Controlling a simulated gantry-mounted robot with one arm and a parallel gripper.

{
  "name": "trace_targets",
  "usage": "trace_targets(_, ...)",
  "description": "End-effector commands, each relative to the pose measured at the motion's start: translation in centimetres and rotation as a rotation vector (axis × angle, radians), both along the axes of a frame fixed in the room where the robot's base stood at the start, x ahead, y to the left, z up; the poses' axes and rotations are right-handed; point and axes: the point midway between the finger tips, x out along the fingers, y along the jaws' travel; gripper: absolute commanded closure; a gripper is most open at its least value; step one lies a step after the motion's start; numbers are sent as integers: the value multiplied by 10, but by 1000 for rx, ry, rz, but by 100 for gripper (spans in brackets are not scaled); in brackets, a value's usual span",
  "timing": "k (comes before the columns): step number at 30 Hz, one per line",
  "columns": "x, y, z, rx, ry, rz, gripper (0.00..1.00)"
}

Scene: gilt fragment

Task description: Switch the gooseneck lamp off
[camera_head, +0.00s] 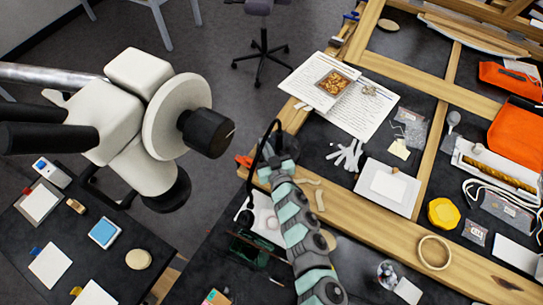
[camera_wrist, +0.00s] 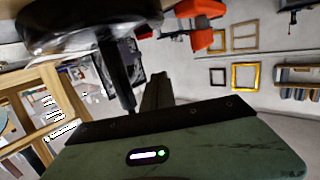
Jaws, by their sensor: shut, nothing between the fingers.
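The gooseneck lamp (camera_head: 258,153) shows in the head view as a thin, black curved neck beside the end of my arm, near the bench's left edge. A small dark head seems to hang at its lower end. In the wrist view a glossy black rounded part (camera_wrist: 85,35) with a dark stem looms close at upper left; it looks like part of the lamp. My gripper (camera_wrist: 157,88) is shut and empty, its dark fingers close beside that stem. In the head view my gripper is mostly hidden behind my arm. I cannot tell touching, the switch, or whether the lamp is lit.
A large white microscope head (camera_head: 135,120) on a boom fills the left. A dark side table (camera_head: 65,225) stands lower left.

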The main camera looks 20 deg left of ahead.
Motion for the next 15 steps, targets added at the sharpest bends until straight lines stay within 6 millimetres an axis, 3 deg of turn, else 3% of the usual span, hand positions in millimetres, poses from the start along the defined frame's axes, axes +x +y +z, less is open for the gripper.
trace_targets(15,-60,-45,23,-1,3,-1,100)
